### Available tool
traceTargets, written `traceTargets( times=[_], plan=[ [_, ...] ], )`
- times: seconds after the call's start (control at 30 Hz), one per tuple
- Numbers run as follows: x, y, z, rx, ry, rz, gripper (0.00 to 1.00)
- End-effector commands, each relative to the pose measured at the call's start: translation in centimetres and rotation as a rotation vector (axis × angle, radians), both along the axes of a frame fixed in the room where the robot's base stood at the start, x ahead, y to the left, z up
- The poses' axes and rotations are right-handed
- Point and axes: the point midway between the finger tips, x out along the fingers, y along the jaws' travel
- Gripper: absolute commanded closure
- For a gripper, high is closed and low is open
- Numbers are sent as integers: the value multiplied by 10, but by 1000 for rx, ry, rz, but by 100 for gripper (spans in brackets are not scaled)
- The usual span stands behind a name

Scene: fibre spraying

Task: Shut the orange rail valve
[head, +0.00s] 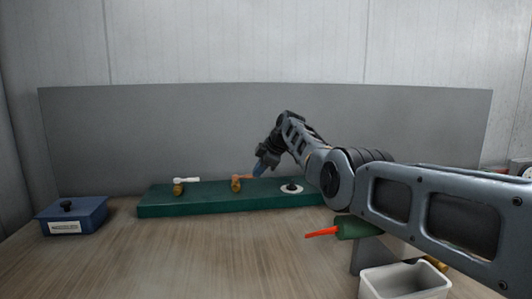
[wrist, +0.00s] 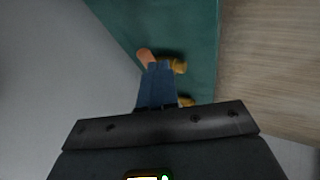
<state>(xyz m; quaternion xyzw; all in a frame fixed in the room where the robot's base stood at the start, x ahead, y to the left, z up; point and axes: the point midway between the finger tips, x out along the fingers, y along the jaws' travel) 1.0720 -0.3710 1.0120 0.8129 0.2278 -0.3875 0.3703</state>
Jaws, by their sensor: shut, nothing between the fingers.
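The orange valve (head: 236,184) stands on the green rail in the head view. Its orange handle (head: 244,177) points right, roughly along the rail. In the wrist view part of the orange handle (wrist: 145,56) shows just beyond my fingertips, with brass fittings (wrist: 179,66) beside them. My gripper (head: 258,170) is shut and empty, its blue fingers pointing down close to the right end of the handle. In the wrist view the shut fingers (wrist: 158,66) hide part of the valve. I cannot tell whether they touch the handle.
A white-handled valve (head: 182,182) stands left on the green rail (head: 210,203), and a round white fitting (head: 291,188) right. A blue box (head: 73,215) sits far left. A green tool with a red nozzle (head: 325,233) and a white bin (head: 405,281) are at right. A grey panel (head: 150,135) stands behind.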

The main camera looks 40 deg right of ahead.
Motion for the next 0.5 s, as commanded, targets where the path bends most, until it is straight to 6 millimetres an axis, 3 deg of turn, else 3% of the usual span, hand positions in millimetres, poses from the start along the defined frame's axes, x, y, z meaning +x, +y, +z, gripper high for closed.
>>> traceTargets(
  times=[0.03,0.5],
  plan=[
    [-3,0,9,0,1,0,100],
    [-27,-3,40,1,2,1,100]
  ],
)
